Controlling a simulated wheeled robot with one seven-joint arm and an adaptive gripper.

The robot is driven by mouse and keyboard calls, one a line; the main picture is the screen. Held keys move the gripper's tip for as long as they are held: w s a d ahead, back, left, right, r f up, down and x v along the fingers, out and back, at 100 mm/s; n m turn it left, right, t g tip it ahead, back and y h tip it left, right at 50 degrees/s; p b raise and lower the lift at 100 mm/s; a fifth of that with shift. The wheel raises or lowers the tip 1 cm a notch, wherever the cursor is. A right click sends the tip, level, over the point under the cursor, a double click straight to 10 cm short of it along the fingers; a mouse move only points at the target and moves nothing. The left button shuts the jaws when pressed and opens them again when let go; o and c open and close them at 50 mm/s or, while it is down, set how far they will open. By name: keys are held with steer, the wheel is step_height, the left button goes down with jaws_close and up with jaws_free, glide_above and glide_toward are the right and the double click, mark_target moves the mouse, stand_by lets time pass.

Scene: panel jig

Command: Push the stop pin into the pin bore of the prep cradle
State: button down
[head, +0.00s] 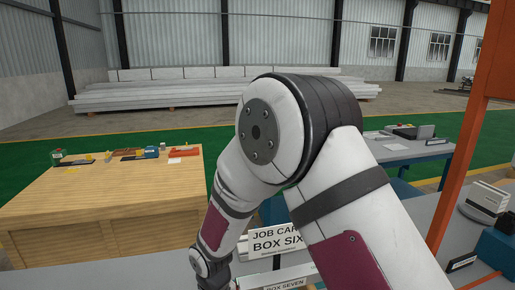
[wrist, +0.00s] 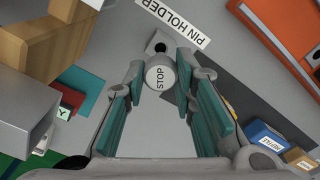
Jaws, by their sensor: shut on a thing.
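The stop pin (wrist: 159,78), a light grey round piece with STOP on its end face, is between the fingertips of my gripper (wrist: 158,82) in the wrist view. The teal-padded fingers are shut on it. Just beyond the pin is a small block with a dark round hole (wrist: 160,47), beside a white PIN HOLDER label (wrist: 172,22). I cannot tell whether the pin is clear of the block. I cannot make out the prep cradle or its pin bore for certain. My arm fills the middle of the head view, where my gripper does not show.
In the wrist view, a grey block (wrist: 30,112) and a tan block (wrist: 45,45) stand at the left. An orange panel (wrist: 285,35) is at upper right, a blue box (wrist: 266,136) at lower right. The head view shows a wooden bench (head: 110,200) at left.

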steer(key=shift+r, duration=0.45)
stand_by(0.3)
stand_by(0.4)
